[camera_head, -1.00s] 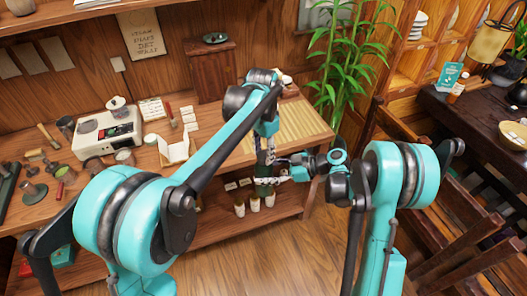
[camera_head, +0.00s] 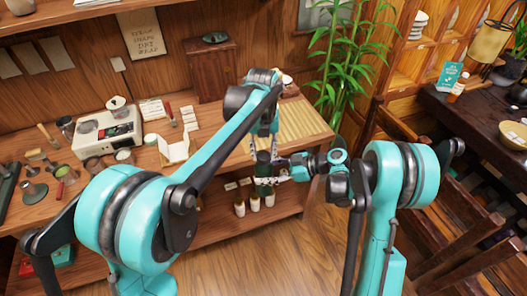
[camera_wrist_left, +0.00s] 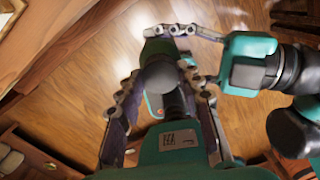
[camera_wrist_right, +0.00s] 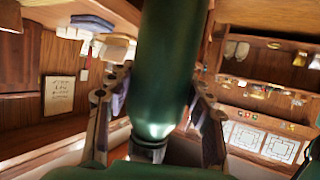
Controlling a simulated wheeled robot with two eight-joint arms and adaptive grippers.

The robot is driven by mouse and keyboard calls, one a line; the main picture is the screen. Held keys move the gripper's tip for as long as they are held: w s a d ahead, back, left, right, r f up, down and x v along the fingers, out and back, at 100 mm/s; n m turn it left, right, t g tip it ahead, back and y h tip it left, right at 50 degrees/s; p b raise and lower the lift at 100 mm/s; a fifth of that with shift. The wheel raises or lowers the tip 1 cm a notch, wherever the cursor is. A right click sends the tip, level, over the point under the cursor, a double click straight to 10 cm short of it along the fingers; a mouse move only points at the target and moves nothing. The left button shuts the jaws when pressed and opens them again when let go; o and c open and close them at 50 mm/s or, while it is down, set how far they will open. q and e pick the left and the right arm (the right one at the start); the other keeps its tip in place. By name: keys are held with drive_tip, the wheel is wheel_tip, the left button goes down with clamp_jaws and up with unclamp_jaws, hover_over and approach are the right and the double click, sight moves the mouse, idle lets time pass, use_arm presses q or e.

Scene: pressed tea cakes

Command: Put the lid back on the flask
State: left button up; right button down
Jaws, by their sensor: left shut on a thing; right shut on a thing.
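The green flask (camera_head: 264,188) hangs upright in front of the table's near edge. My right gripper (camera_head: 270,173) is shut around it from the right. The flask fills the middle of the right wrist view (camera_wrist_right: 172,70), between the fingers. My left gripper (camera_head: 263,147) points down from above and is shut on the dark grey lid (camera_wrist_left: 160,75), whose rounded form shows between its fingers. The lid is over the flask's upper end (camera_head: 264,158). The fingers hide the joint, so I cannot tell whether lid and flask touch.
A wooden table holds a slatted bamboo mat (camera_head: 300,125), a white scale (camera_head: 108,133) and a white open box (camera_head: 174,149). Several pale-capped containers (camera_head: 255,204) stand on the lower shelf. A leafy plant (camera_head: 345,60) stands behind. The floor in front is clear.

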use_arm(q)
drive_tip(key=shift+m, duration=0.4)
drive_tip(key=o, duration=0.7)
drive_tip(key=shift+r, duration=2.3)
drive_tip(key=shift+c, duration=0.5)
